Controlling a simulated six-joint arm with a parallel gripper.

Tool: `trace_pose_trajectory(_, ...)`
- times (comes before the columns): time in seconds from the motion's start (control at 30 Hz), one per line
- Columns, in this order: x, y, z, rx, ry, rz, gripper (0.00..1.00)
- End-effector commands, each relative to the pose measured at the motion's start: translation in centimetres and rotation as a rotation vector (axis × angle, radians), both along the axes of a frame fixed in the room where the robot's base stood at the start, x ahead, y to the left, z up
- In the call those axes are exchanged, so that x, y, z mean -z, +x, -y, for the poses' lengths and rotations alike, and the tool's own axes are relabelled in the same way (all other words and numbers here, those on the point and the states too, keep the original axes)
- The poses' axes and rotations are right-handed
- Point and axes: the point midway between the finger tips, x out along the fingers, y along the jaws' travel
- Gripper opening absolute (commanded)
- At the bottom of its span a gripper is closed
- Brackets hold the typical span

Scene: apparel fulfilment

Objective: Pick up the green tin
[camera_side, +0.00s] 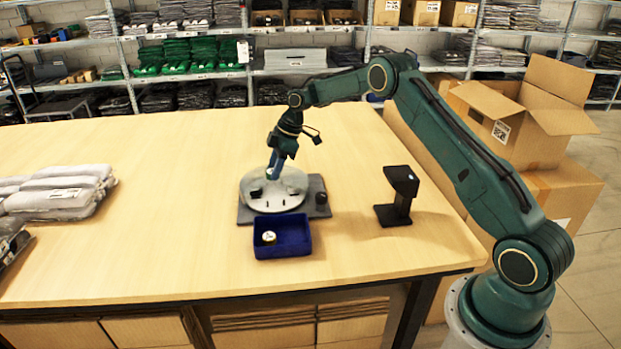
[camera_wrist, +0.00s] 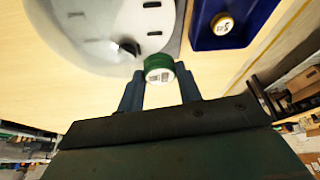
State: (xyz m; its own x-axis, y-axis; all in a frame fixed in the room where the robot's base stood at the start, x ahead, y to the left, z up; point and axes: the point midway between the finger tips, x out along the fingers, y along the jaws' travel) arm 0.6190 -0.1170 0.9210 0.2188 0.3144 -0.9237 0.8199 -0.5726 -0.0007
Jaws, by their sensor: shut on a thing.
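The green tin (camera_wrist: 158,66), with a green side and a white printed label on its end, sits between the two fingertips in the wrist view. My gripper (camera_wrist: 159,80) is shut on it. In the side view my gripper (camera_side: 274,168) points down over the pale round plate (camera_side: 287,201). The tin is hard to make out there, and I cannot tell whether it touches the plate.
The plate, with dark slots and pieces, rests on a grey mat (camera_side: 246,216). A blue tray (camera_side: 285,246) in front holds a yellow-rimmed tin (camera_wrist: 222,24). A black stand (camera_side: 399,196) is right; grey bagged garments (camera_side: 65,190) lie left. Table between is clear.

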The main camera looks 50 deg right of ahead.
Motion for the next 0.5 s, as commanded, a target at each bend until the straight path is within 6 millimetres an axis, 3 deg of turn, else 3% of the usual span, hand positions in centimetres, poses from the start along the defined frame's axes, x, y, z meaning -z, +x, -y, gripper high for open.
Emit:
trace_pose_trajectory(0.2,-5.0,0.1,0.1,0.000,-0.003,0.006,0.13)
trace_pose_trajectory(0.5,-9.3,0.1,0.1,0.001,0.001,0.003,0.13)
